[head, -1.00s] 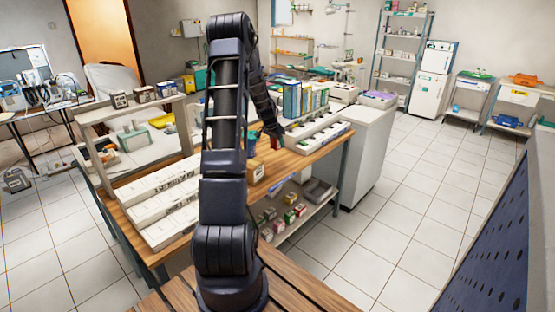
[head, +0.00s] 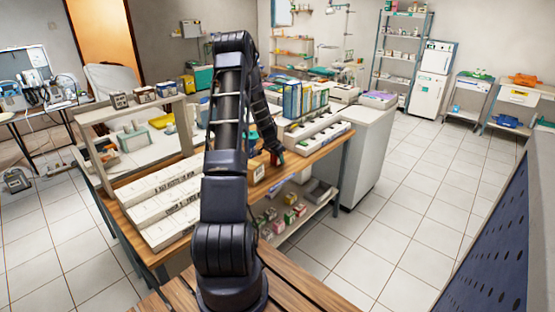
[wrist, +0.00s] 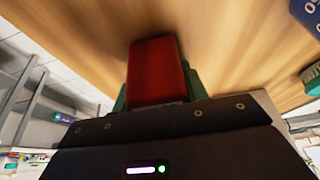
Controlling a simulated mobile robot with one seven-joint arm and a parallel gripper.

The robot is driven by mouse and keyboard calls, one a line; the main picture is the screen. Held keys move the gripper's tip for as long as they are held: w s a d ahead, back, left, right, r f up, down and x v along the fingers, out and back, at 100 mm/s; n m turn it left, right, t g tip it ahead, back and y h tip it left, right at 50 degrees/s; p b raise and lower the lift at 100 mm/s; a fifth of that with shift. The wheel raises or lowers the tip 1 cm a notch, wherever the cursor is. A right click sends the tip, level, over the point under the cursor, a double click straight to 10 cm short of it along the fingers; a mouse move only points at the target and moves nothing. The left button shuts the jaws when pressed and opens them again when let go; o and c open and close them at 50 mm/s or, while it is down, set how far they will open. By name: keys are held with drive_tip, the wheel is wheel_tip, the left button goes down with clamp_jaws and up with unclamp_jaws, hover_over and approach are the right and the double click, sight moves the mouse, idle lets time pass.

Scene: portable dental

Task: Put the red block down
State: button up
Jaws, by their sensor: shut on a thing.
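The red block (wrist: 155,72) is between the greenish fingers of my gripper (wrist: 157,90) in the wrist view, with the wooden tabletop (wrist: 85,30) close beyond it. A dark shadow lies at the block's far end; I cannot tell whether the block touches the wood. In the head view my gripper (head: 277,156) is shut on the block, low over the right part of the wooden table (head: 312,157). There the block (head: 281,159) is only a small red patch, mostly hidden by the gripper.
A tan box (head: 257,172) stands just left of my gripper. White sloped racks (head: 160,200) fill the table's left part, and a row of blue and yellow folders (head: 300,98) stands behind. Bare wood lies right of my gripper. Several small boxes (head: 290,216) sit on the lower shelf.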

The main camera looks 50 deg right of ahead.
drive_tip(key=shift+f, duration=0.1)
drive_tip(key=o, duration=1)
